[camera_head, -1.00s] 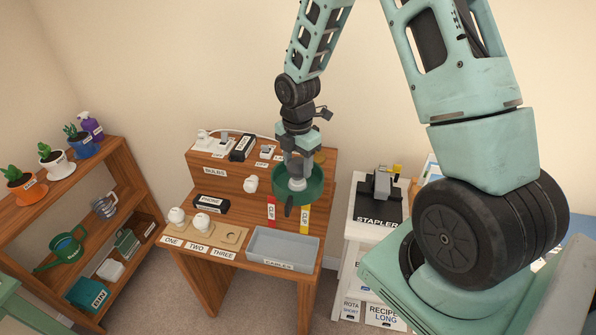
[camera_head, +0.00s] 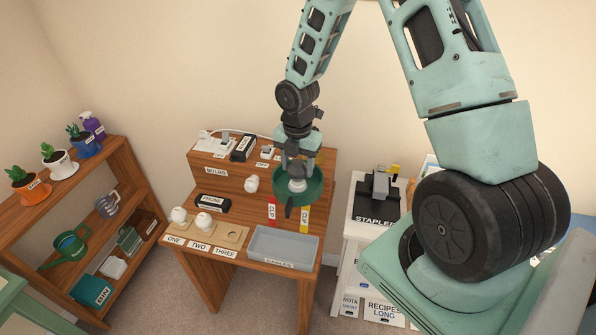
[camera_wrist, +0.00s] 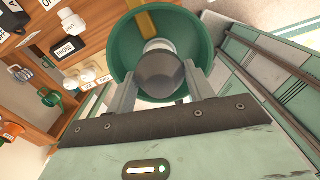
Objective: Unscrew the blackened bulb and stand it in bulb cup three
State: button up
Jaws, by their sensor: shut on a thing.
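The green lamp shade (camera_head: 312,190) opens toward the wrist camera and fills the top of the wrist view (camera_wrist: 120,50). Inside it, the dark grey bulb (camera_wrist: 160,75) is seated at a pale collar (camera_wrist: 158,45). My gripper (camera_head: 297,180) is at the shade, its fingers either side of the bulb in the wrist view (camera_wrist: 158,85), shut on it. The bulb holder (camera_head: 222,229) on the desk has white bulbs in cups one (camera_head: 178,214) and two (camera_head: 204,220). Cup three (camera_head: 233,236) looks empty.
A grey tray (camera_head: 284,262) sits right of the holder. A stapler stand (camera_head: 376,205) is to the right.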

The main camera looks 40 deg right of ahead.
jog(key=shift+n+p, duration=0.6)
jog(key=shift+n, duration=0.4)
jog(key=shift+r+p, duration=0.8)
jog(key=shift+p, duration=0.1)
jog(key=shift+r+p, duration=2.4)
jog(key=shift+r, duration=0.05)
